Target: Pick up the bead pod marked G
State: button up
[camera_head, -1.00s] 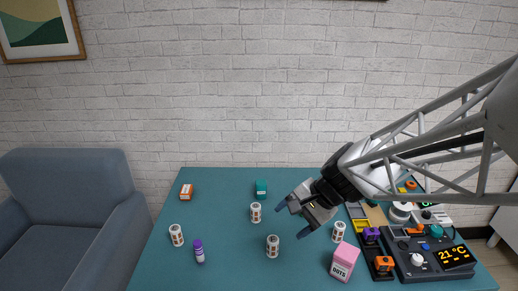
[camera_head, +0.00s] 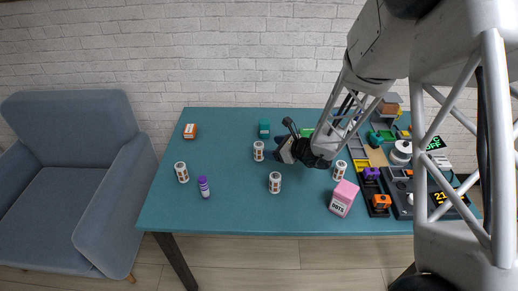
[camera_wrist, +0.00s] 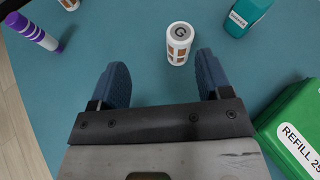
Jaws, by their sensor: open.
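The bead pod marked G (camera_wrist: 180,43) is a small white and brown cylinder with a G on its pale top. It stands upright on the teal table, just beyond my fingertips and nearer the right finger in the wrist view. In the head view this pod (camera_head: 258,151) is just left of my gripper (camera_head: 281,147). My gripper (camera_wrist: 161,70) is open and empty, with its blue fingers either side of bare table. Similar pods stand in the head view at front centre (camera_head: 275,183), left (camera_head: 182,172) and right (camera_head: 340,171); their marks cannot be read.
A teal box (camera_wrist: 249,14) is right of the G pod and a green refill box (camera_wrist: 296,128) is close right of my gripper.

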aim_at(263, 148)
jog(key=f, duration=0.1)
jog(key=w+f+m+t, duration=0.1)
jog(key=w+f+m, duration=0.1)
jog(key=shift+d+f+h, duration=0.3)
jog(key=shift+d+f, duration=0.05)
jog(key=shift+w, duration=0.1)
jog(key=shift+x, duration=1.3)
jog(key=shift+a, duration=0.1)
jog(key=shift+x, duration=2.5)
jog(key=c, duration=1)
jog(key=shift+r, duration=0.15)
jog(key=shift+r, duration=4.9)
